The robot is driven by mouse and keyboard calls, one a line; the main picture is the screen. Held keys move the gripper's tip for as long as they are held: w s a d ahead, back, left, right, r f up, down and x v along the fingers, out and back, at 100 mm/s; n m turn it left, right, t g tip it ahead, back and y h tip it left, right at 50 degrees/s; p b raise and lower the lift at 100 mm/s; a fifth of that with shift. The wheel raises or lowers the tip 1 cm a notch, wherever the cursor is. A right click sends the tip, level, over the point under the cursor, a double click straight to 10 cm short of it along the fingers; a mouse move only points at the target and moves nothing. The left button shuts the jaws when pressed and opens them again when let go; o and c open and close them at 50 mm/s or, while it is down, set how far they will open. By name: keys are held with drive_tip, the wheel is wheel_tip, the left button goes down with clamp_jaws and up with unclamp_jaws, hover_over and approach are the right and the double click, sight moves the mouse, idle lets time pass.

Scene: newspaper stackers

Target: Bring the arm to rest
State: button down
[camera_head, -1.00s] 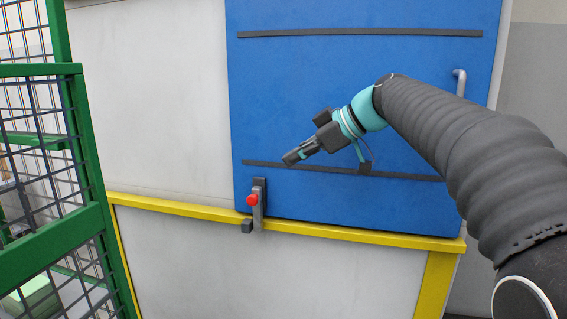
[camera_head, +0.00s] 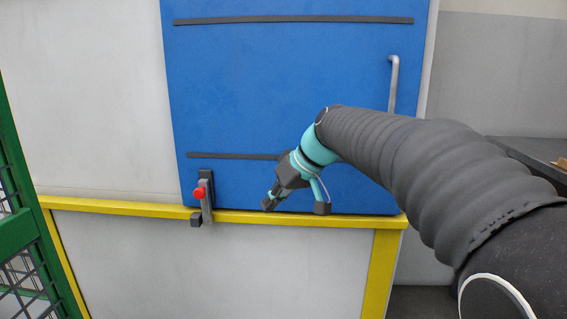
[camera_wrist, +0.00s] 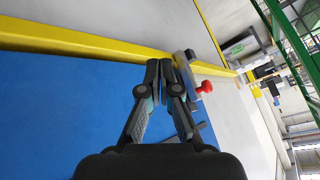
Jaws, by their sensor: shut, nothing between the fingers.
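My gripper (camera_head: 268,203) is at the end of my arm, in front of the lower part of the blue panel (camera_head: 270,90). It points down and to the left, just above the yellow rail (camera_head: 300,219). In the wrist view my gripper (camera_wrist: 160,66) has its two fingertips together with nothing between them. The latch with the red knob (camera_head: 199,193) is left of my gripper in the head view. The latch lever (camera_wrist: 185,62) shows just beyond the fingertips in the wrist view, and I cannot tell the exact gap.
A green mesh cage (camera_head: 18,235) stands at the left edge. A metal handle (camera_head: 393,82) is on the right side of the blue panel. A dark surface (camera_head: 535,152) lies at the far right. The pale wall below the rail is clear.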

drive_tip(key=s+d+f+m+h+p, duration=0.1)
drive_tip(key=s+d+f+m+h, duration=0.1)
drive_tip(key=s+d, duration=0.4)
drive_tip(key=s+d+f+m+t+h+p, duration=0.1)
drive_tip(key=s+d, duration=0.5)
drive_tip(key=s, duration=0.6)
drive_tip(key=s+d+f+m+t+h+p, duration=0.1)
drive_tip(key=s+d+f+m+h, duration=0.2)
drive_tip(key=s+d+f, duration=0.3)
drive_tip(key=shift+s+d+f+m+h, duration=0.35)
drive_tip(key=shift+s+m, duration=0.35)
drive_tip(key=shift+s, duration=0.9)
